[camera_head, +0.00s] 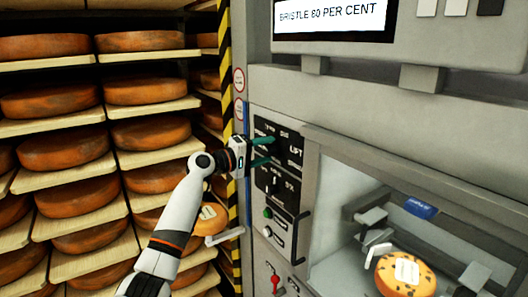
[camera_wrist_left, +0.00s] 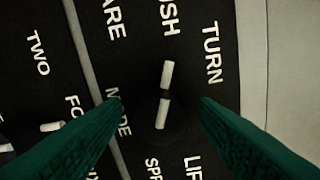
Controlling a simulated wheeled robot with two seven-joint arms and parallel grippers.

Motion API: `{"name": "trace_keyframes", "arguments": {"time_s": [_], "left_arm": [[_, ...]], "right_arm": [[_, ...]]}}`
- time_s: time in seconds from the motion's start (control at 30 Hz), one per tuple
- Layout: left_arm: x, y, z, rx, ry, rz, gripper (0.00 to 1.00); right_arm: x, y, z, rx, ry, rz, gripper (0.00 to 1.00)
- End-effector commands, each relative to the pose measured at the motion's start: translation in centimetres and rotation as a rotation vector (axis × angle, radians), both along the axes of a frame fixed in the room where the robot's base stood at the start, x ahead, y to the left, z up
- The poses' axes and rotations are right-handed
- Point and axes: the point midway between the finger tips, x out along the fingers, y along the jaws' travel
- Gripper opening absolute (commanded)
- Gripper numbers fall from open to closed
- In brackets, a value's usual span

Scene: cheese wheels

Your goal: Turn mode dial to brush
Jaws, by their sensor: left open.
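The mode dial (camera_wrist_left: 164,95) is a dark round knob with a white bar in two pieces, in the middle of the left wrist view. The bar runs nearly upright, its upper end towards a label ending in "USH" and its lower end towards one starting "SPR". Which end is the pointer I cannot tell. "TURN" and "LIFT" stand to the right, "MODE" to the left. My left gripper (camera_wrist_left: 160,101) is open, with one green finger on each side of the dial; contact is not clear. In the head view my left gripper (camera_head: 265,151) is at the black panel (camera_head: 285,180), hiding the dial.
A display (camera_head: 333,15) reads "BRISTLE 80 PER CENT". Below the panel are a green button (camera_head: 267,213), a handle (camera_head: 301,230) and a red lever (camera_head: 275,283). A labelled cheese wheel (camera_head: 420,281) sits in the machine's bay. Shelves of cheese wheels (camera_head: 145,91) fill the left.

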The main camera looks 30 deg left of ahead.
Motion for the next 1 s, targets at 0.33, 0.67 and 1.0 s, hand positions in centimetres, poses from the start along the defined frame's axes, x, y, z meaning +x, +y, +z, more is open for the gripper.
{"name": "trace_keyframes", "arguments": {"time_s": [0.33,0.67,1.0], "left_arm": [[-2.3,1.0,-0.6,0.005,0.001,0.001,0.54],[-8.7,3.6,-0.6,0.003,0.000,0.001,0.54],[-11.1,4.6,-0.1,0.000,0.001,-0.001,0.54]], "right_arm": [[0.0,-0.1,-1.8,-0.001,0.000,0.001,0.00],[0.0,-0.1,-5.4,-0.001,0.000,0.001,0.00],[0.0,-0.1,-6.3,-0.001,0.000,0.001,0.00]]}}
